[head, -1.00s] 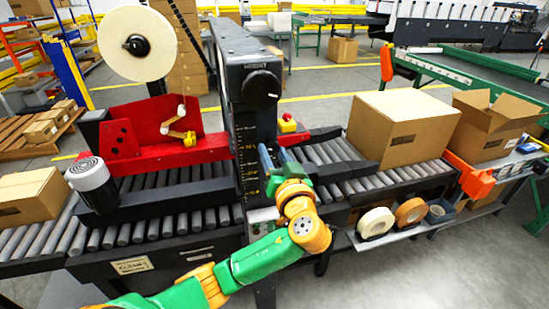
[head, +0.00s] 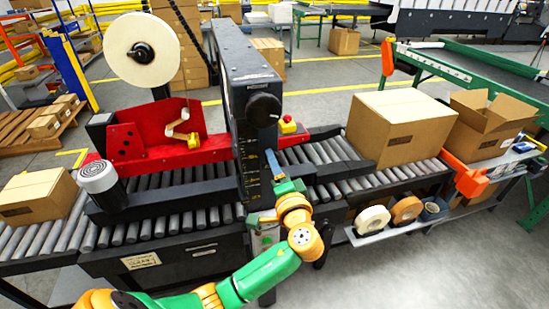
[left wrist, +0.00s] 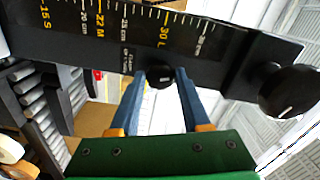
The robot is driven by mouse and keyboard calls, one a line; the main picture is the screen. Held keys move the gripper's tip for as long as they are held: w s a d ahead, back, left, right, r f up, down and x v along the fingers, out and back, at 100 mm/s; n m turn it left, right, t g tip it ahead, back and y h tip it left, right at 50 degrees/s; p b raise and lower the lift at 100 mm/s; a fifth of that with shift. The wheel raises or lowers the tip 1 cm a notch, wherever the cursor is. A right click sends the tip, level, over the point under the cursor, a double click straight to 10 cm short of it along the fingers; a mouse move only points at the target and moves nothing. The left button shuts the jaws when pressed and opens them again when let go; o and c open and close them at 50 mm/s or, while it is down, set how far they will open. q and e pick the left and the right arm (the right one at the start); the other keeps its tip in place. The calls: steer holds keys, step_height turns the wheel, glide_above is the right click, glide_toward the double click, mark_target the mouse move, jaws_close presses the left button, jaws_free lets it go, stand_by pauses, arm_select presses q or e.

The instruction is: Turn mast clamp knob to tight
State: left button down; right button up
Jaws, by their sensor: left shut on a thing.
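The mast (head: 246,95) is a dark upright column with a yellow and white scale on its face. The small black clamp knob (left wrist: 160,77) sits on the mast's scale face in the left wrist view, beside a small printed label. My left gripper (left wrist: 160,80) has its two blue fingers on either side of this knob and is shut on it. In the head view the left gripper (head: 271,160) is at the mast's front, and its fingers hide the clamp knob. Whether the knob is tight cannot be read. My right gripper is not in view.
A larger black knob (head: 263,110) sticks out of the mast above my left gripper. The roller conveyor (head: 170,222) runs under the mast. A closed carton (head: 400,128) stands on the rollers to the right. Tape rolls (head: 373,220) lie on a low shelf.

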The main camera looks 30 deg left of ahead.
arm_select(q)
steer(key=shift+r+m+p, duration=0.1)
steer(key=shift+m+p, duration=0.85)
steer(key=shift+m, duration=0.55)
steer(key=shift+c, duration=1.9)
jaws_free()
steer(key=b+v, duration=0.2)
steer(key=v, duration=0.5)
